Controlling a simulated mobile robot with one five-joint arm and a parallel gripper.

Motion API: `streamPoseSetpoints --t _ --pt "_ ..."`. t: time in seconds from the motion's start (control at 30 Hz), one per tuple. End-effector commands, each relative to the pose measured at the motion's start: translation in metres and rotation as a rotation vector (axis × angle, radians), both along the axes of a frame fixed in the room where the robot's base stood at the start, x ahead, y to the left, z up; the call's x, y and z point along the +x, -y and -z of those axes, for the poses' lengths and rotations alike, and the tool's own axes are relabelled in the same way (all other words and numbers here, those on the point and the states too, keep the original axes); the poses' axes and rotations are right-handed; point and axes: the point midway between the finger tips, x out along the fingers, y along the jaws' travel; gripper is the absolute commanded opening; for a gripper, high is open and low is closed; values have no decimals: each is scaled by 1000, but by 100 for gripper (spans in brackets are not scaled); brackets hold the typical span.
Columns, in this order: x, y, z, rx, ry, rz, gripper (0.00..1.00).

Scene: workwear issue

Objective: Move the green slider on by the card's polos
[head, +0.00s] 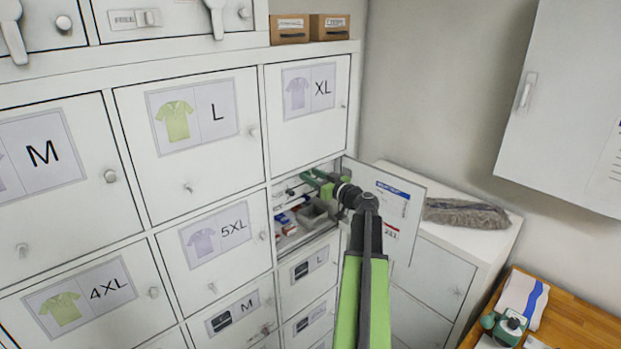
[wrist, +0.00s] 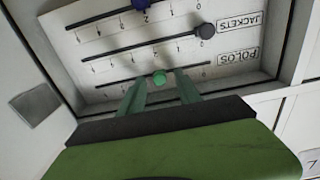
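The green slider (wrist: 159,77) is a round knob on the lowest slot in the wrist view, in line with the POLOS label (wrist: 238,56). It stands near the middle of its slot. My gripper (wrist: 160,76) has its two green fingers apart, one on each side of the knob. I see a small gap on both sides. In the head view my gripper (head: 320,182) reaches into an open compartment. A white card (head: 392,212) with blue and red print is on its open door; its small text is not readable.
The open door (head: 408,190) stands right of my arm. Bins (head: 313,212) and small items lie under the slider panel. Closed labelled lockers fill the left.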

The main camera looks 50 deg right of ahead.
Motion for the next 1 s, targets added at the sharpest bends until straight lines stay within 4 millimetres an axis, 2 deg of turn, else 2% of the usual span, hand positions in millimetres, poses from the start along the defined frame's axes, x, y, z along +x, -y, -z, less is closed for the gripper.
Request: streamPoseSetpoints --t 0.1,0.4,1.0 --pt "0 0 0 0 0 0 40" --pt "-1 0 0 0 0 0 1" --pt "-1 1 0 0 0 1 0"
